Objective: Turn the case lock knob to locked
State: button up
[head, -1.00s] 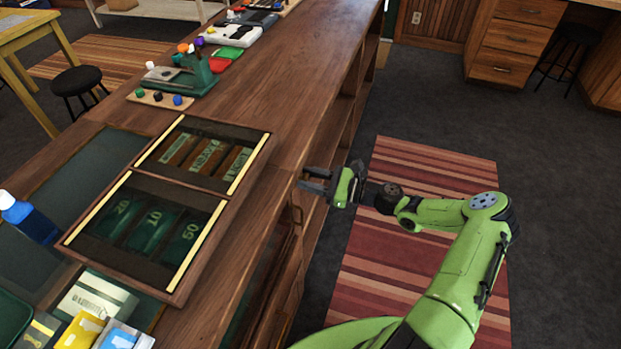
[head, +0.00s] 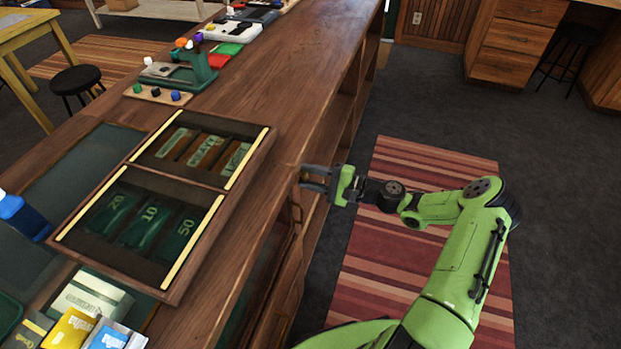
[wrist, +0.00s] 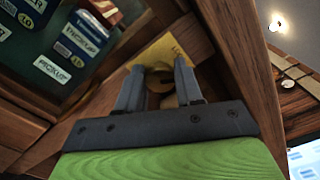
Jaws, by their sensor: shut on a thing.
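The case lock knob (wrist: 160,80) is a brass-coloured round piece on a yellowish plate (wrist: 168,48), set in the wooden front of the case. It shows in the wrist view between my two grey fingertips. My gripper (wrist: 158,84) is shut on the knob, with one finger on each side. In the head view my gripper (head: 312,178) reaches left to the counter's right side, just below its top edge. The knob cannot be made out there. Which way the knob is turned is unclear.
A wooden cash tray (head: 212,215) with two glassed sections lies on the counter (head: 290,95). Packets (head: 72,328) and a blue bottle (head: 25,215) are at the left. The floor around the striped rug (head: 400,260) is clear.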

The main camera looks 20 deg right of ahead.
jog(key=n+b, duration=0.2)
jog(key=n, duration=0.3)
jog(key=shift+f, duration=0.15)
jog(key=shift+n, duration=0.4)
jog(key=o, duration=1)
jog(key=p+v, duration=0.1)
jog(key=v, duration=1.4)
jog(key=shift+s+d+p, duration=0.3)
jog(key=shift+p, duration=0.05)
